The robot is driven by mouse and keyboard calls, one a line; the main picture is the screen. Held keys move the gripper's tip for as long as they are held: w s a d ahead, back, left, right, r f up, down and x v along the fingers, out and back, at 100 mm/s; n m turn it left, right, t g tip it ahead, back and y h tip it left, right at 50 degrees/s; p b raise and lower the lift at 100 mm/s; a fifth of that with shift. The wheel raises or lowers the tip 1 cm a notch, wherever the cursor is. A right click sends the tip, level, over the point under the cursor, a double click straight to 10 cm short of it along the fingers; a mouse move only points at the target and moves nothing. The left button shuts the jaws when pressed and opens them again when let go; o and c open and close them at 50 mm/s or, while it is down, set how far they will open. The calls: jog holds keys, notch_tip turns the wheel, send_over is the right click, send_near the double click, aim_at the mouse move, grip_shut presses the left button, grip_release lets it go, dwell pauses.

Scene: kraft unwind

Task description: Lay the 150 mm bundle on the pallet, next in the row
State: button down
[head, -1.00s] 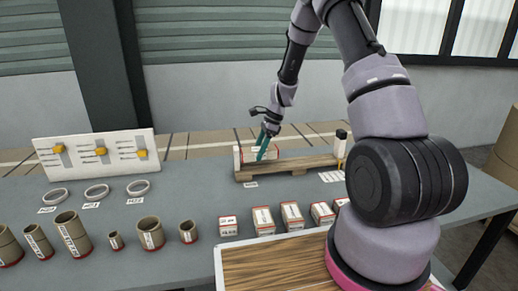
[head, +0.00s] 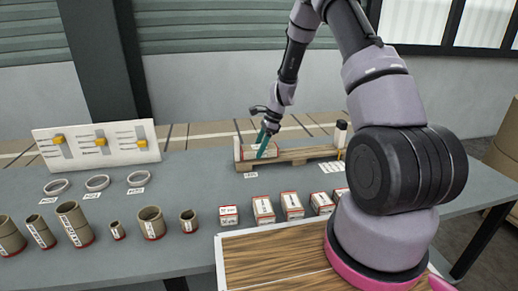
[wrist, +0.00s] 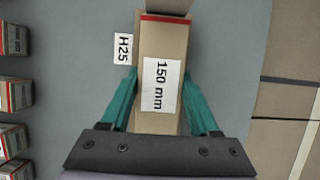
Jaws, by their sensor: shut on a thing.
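The 150 mm bundle (wrist: 177,50) is a tan block with a red band and a white "150 mm" label in the wrist view. My gripper (wrist: 160,100) is shut on it, one teal finger along each side. In the head view my gripper (head: 264,145) is at the left end of the wooden pallet (head: 308,154), with the bundle partly hidden behind the fingers. The bundle is at pallet level; I cannot tell whether it rests on the boards. The pallet's right part looks bare.
Several labelled bundles (head: 263,208) stand in a row on the table in front of the pallet. Cardboard tubes (head: 150,222) and rings (head: 97,183) are at the left, before a white slider board (head: 97,145). An H25 card (wrist: 123,49) lies beside the held bundle.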

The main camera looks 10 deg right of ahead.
jog(key=shift+f, duration=0.15)
jog(key=shift+c, duration=0.2)
grip_release()
jog(key=v, duration=1)
jog(key=shift+d+r, duration=0.15)
jog(key=shift+r, duration=0.25)
jog(key=shift+r, duration=0.1)
